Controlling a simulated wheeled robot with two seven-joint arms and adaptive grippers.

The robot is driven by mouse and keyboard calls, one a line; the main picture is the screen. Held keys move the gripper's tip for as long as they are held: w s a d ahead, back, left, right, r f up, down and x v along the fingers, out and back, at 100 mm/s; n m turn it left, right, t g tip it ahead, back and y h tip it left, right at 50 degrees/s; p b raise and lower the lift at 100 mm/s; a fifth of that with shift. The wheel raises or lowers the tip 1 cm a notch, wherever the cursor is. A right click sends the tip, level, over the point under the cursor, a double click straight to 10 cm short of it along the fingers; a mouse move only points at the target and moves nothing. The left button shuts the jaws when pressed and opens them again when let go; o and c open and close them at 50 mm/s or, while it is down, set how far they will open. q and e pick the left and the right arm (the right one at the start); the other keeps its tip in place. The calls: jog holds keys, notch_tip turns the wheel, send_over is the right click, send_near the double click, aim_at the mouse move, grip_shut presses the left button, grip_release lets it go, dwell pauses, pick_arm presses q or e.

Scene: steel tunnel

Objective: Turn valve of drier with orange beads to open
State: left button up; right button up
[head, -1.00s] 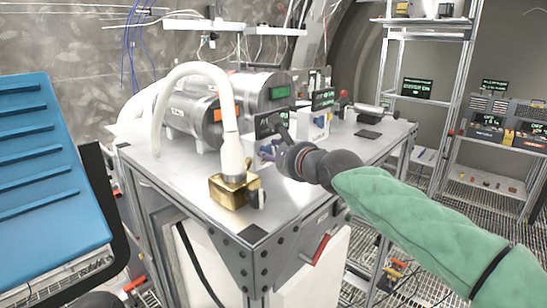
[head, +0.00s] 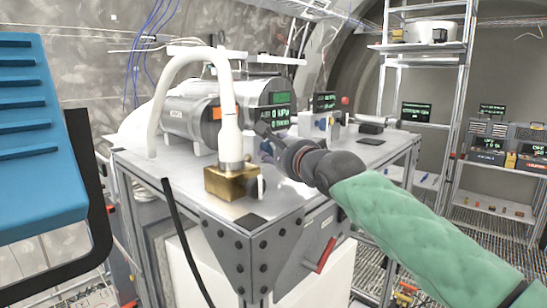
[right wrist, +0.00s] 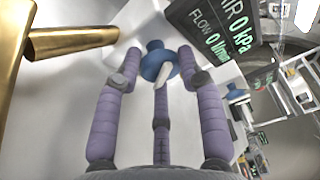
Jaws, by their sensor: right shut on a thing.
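Two metal cylinders lie on the bench; the front one (head: 192,118) has an orange square window and the rear one (head: 248,90) a green window. Whether the orange shows beads is too small to tell. My right gripper (head: 266,142) reaches in from the right, beside a dark display. In the right wrist view its purple fingers (right wrist: 159,72) are closed around a blue valve knob (right wrist: 158,62) with a white lever across it. The knob is mostly hidden behind the gripper in the head view. My left gripper is not in view.
A display reading AIR 0 kPa (head: 280,120) stands close beside the gripper. A brass block (head: 231,181) with a white hose (head: 228,115) is at the bench's front. A blue ribbed panel (head: 38,140) stands left.

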jog(key=shift+d, duration=0.1)
dwell(0.3)
jog(key=o, duration=1.1)
jog(key=shift+w+d+f, duration=0.1)
jog(key=shift+w+d, duration=0.1)
jog(key=shift+s+a, duration=0.15)
jog(key=shift+s, duration=0.05)
jog(key=v, duration=1.1)
jog(key=shift+s+d, duration=0.25)
jog(key=shift+s, duration=0.05)
